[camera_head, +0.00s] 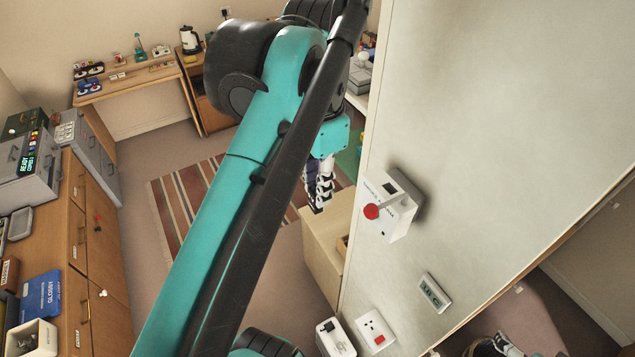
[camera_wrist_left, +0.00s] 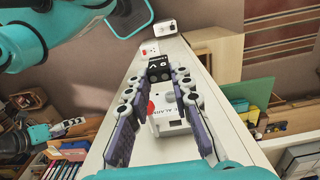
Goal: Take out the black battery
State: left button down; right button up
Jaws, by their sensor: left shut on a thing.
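The black battery (camera_wrist_left: 159,69), marked 9V, sits between the fingertips of my left gripper (camera_wrist_left: 158,78) in the left wrist view. The fingers are shut on it. In the head view my left gripper (camera_head: 318,190) hangs beyond my arm, left of the pale wall's edge; the battery is hard to make out there. The white alarm box (camera_head: 398,207) with a red-knobbed lever (camera_head: 371,211) is on the wall and shows a dark opening on its face. My right gripper (camera_head: 492,346) shows partly at the bottom edge.
A wooden cabinet (camera_head: 88,225) stands at the left, a desk (camera_head: 130,80) at the back. Striped rug and open floor lie between.

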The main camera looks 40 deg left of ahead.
pick_arm(q)
jog(key=shift+r+p, duration=1.35)
jog(key=shift+r, duration=0.4)
